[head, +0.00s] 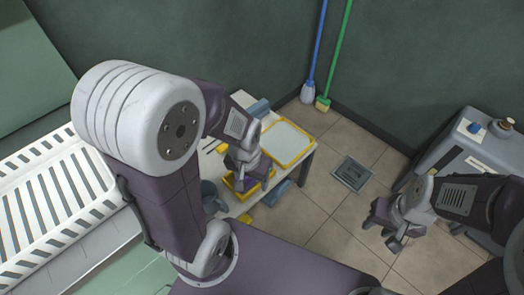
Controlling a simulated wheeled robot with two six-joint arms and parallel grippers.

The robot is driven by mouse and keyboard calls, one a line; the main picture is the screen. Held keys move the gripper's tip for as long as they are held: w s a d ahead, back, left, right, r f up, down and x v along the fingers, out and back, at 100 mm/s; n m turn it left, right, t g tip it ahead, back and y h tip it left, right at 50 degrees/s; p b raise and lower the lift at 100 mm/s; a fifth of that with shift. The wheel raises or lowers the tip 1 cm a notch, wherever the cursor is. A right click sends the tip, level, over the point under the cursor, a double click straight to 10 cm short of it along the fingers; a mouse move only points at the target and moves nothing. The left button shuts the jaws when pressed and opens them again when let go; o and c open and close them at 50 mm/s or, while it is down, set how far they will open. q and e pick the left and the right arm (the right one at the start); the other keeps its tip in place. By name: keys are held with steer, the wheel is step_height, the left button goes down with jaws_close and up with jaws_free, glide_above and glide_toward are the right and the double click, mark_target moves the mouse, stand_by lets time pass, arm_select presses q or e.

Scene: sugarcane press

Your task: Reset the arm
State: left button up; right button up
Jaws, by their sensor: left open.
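My left arm fills the left and middle of the head view. Its gripper (246,180) is open and hangs over the near part of a small table (228,207), just above a yellow-edged tray (236,187). Something dark purple lies beneath the fingers, too small to make out. My right gripper (385,226) hangs over the tiled floor at the right, apart from any object. Its fingers look spread with nothing between them.
A yellow-rimmed board (283,143) lies on the table's far end. A white slatted rack (52,200) stands at left. A grey cabinet (480,150) stands at right. A blue broom (307,92) and a green one (323,103) lean on the wall. Floor around the drain (352,173) is clear.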

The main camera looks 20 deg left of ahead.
step_height(320, 180, up, 23)
steer(key=p, duration=2.2)
steer(key=shift+r+p, duration=0.2)
steer(key=shift+p, duration=0.2)
